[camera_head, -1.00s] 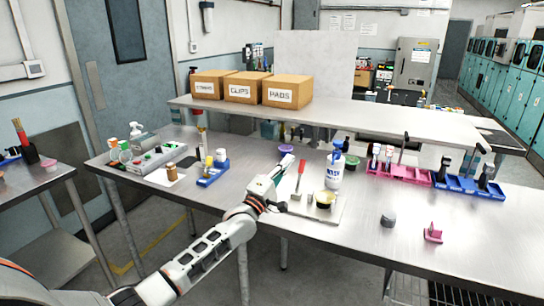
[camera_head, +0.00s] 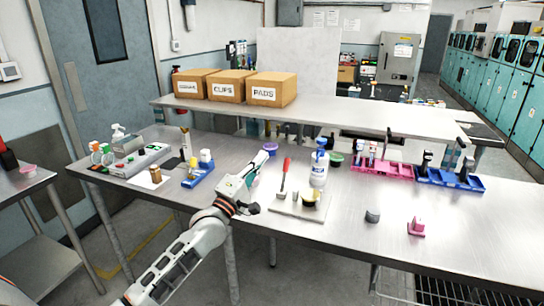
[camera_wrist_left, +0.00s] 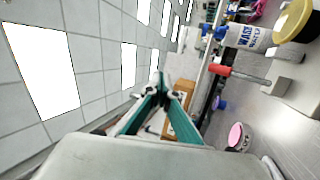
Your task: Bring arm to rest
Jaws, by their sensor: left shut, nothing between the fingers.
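My left arm comes in from the lower left in the head view. Its left gripper (camera_head: 262,160) is held up over the front middle of the steel table (camera_head: 330,237), beside the tray with the red-handled tool. In the left wrist view the green fingers (camera_wrist_left: 162,88) come together at their tips, and the gripper is shut and empty. The wrist camera looks sideways, with the ceiling lights on its left side. My right gripper is not in view.
A white wash bottle (camera_head: 318,170) and a red-handled tool (camera_head: 285,172) stand close right of the left gripper. A blue holder (camera_head: 199,176) lies to its left. Pink racks (camera_head: 383,170) and blue racks (camera_head: 450,180) stand at the right.

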